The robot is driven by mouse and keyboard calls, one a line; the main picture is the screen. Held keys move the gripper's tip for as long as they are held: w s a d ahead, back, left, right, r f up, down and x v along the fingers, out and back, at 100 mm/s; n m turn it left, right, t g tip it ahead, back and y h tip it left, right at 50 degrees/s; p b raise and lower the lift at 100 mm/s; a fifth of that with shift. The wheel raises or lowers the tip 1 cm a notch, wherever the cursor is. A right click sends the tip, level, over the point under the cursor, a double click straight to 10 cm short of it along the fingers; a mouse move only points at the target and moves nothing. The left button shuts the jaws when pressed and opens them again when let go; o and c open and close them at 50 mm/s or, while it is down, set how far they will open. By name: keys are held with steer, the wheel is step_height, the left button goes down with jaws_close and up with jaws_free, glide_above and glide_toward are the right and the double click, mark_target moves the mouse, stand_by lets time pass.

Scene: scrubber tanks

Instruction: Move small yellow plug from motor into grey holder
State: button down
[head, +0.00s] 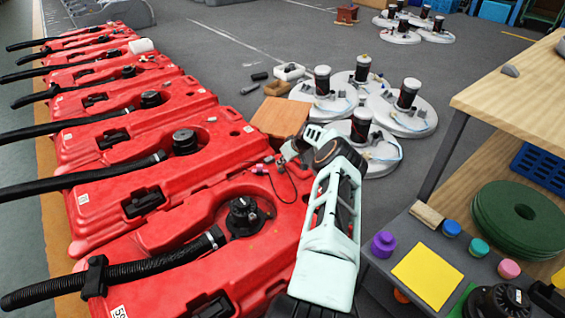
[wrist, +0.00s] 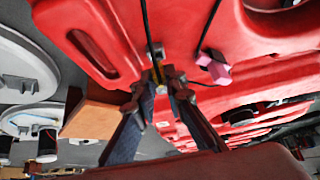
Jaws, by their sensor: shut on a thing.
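My gripper (wrist: 157,80) is in the wrist view, its two fingertips close together over a red tank. In the head view my gripper (head: 281,161) is above the right edge of a red tank, and the plug is too small to make out. Motors (head: 362,125) with dark bodies stand on white round bases to the right of the tanks. I cannot clearly pick out the grey holder.
Red tanks (head: 160,185) with black hoses line the left. A brown box (head: 280,116) stands beside them. A pink plug (wrist: 215,68) on another cable lies near my fingertips. A bench with a yellow square (head: 427,277) and coloured knobs is at the right.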

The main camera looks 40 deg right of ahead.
steer(key=shift+f, duration=0.15)
steer(key=shift+f, duration=0.75)
steer(key=c, duration=1.9)
jaws_free()
steer(key=shift+o, duration=0.5)
steer(key=o, duration=0.4)
steer(key=shift+c, duration=0.2)
step_height(320, 180, up, 8)
steer(key=p, duration=0.4)
steer(key=shift+r, duration=0.2)
